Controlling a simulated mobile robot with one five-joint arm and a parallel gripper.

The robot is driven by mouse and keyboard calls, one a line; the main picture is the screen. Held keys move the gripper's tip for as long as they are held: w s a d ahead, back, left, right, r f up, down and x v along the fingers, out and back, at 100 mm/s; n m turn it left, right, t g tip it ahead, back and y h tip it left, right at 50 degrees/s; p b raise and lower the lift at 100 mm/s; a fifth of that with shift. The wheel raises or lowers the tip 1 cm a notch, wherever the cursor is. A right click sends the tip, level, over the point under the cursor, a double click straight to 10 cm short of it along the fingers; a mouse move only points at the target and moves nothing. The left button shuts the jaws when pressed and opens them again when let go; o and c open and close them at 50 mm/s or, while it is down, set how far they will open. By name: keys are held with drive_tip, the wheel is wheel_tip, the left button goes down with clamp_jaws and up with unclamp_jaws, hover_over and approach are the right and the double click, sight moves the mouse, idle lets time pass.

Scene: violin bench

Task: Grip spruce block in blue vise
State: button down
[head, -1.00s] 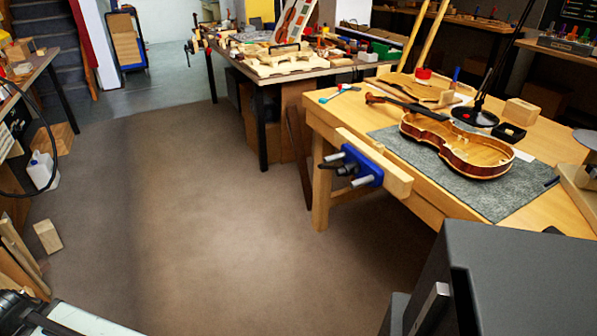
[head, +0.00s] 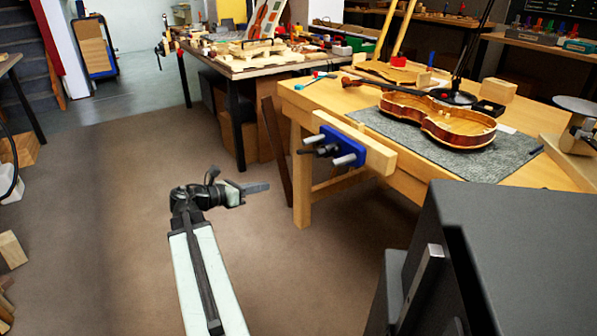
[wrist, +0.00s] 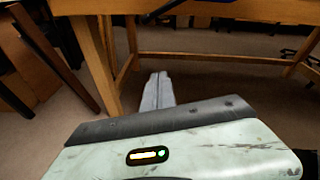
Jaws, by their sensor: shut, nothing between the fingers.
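The blue vise (head: 340,147) is mounted on the front edge of the wooden workbench (head: 445,172), with a long wooden jaw (head: 376,157) and metal rods facing out. Any gap behind the jaw is too small to judge. A pale wood block (head: 498,90) stands on the bench behind the violin body; it may be the spruce block, but I cannot tell. My gripper (head: 264,187) is shut and empty, left of and below the vise, apart from it, over open floor. In the wrist view my gripper (wrist: 160,78) points toward the space under the bench, near a bench leg (wrist: 92,62).
An open violin body (head: 438,120) lies on a grey mat (head: 380,123) on the bench. A cluttered second table (head: 235,70) stands behind to the left. A dark grey box (head: 510,265) fills the lower right. Another wood block (head: 10,250) is at the left edge. The middle floor is clear.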

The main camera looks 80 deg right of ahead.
drive_tip(key=s+d+r+n+g+p, duration=0.1)
drive_tip(key=s+d+r, duration=0.1)
drive_tip(key=s+d, duration=0.2)
drive_tip(key=s+d+r+g+p, duration=0.1)
drive_tip(key=s+d+r, duration=0.2)
drive_tip(key=s+d, duration=0.2)
drive_tip(key=shift+s+d+r+n, duration=0.3)
drive_tip(key=shift+s+n, duration=0.1)
drive_tip(key=shift+s, duration=1.25)
drive_tip(key=shift+s+p, duration=0.1)
drive_tip(key=shift+p, duration=0.2)
